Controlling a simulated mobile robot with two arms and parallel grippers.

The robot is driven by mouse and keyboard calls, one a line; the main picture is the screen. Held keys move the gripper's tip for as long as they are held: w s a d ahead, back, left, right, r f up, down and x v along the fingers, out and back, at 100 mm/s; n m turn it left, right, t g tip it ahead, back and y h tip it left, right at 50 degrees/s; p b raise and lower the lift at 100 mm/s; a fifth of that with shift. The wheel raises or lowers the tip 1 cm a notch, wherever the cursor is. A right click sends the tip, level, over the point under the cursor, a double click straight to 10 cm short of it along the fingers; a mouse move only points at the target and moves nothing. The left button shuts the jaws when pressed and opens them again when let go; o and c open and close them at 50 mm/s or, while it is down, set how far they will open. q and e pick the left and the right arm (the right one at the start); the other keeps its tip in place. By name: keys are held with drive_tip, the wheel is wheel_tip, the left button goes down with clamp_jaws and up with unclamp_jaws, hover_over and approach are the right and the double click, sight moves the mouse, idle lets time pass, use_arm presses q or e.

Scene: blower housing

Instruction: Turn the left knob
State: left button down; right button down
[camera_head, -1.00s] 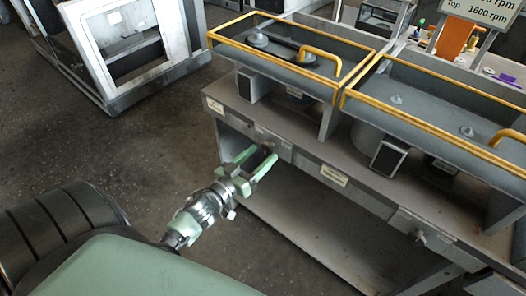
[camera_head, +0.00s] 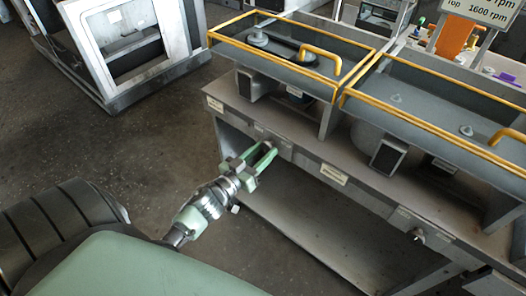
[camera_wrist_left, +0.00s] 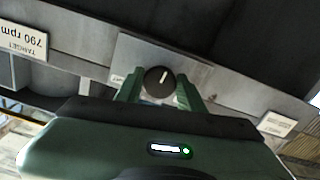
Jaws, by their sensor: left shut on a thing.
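The left knob (camera_wrist_left: 158,78) is a dark round dial with a white pointer mark that stands nearly vertical in the left wrist view. It sits on a grey panel (camera_wrist_left: 135,50) on the bench front. My left gripper (camera_head: 270,151) reaches the bench front in the head view, its green fingers close together. In the left wrist view the fingers (camera_wrist_left: 159,88) stand on both sides of the knob, shut on it. In the head view the fingers largely hide this knob. A second knob (camera_head: 418,233) sits farther right on the bench front. My right gripper is not in view.
Above the knobs, the bench carries two grey trays with yellow rims (camera_head: 290,66). An upside-down "TARGET 790 rpm" label (camera_wrist_left: 29,45) shows in the left wrist view. A grey metal frame (camera_head: 125,50) stands at the back left. The floor left of the bench is clear.

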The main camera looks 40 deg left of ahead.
use_arm(q)
drive_tip(key=shift+a+m+p, duration=0.15)
drive_tip(key=shift+m+p, duration=0.3)
drive_tip(key=shift+m, duration=2.95)
drive_tip(key=c, duration=0.9)
unclamp_jaws()
drive_tip(key=s, duration=0.5)
drive_tip(key=s+b, duration=0.1)
drive_tip(key=s, duration=0.1)
drive_tip(key=shift+s+a, duration=0.3)
drive_tip(key=shift+s, duration=0.1)
